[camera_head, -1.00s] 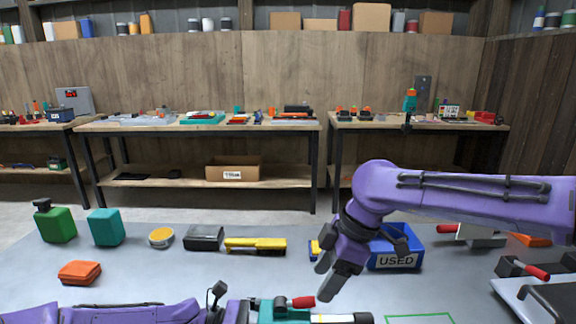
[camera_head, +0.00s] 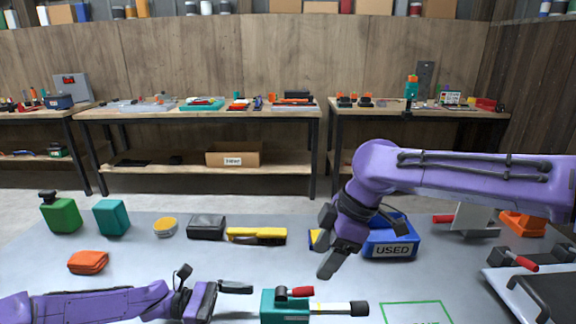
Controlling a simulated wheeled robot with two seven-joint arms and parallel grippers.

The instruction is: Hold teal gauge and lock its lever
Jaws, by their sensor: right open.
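The teal gauge (camera_head: 271,305) lies at the bottom centre of the table, its pale rod with a black end pointing right. Its lever (camera_head: 300,291) has a red handle lying over the body and pointing right. My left gripper (camera_head: 240,300) is just left of the gauge, apart from it. One dark finger reaches toward the gauge; the spacing looks open, with the near finger apparently cut off by the frame edge. My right gripper (camera_head: 324,240) is open and empty, above and behind the gauge, in front of the blue bin (camera_head: 391,250).
A green outline (camera_head: 418,303) is marked on the table right of the gauge. A black-and-grey fixture with a red handle (camera_head: 516,258) stands at right.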

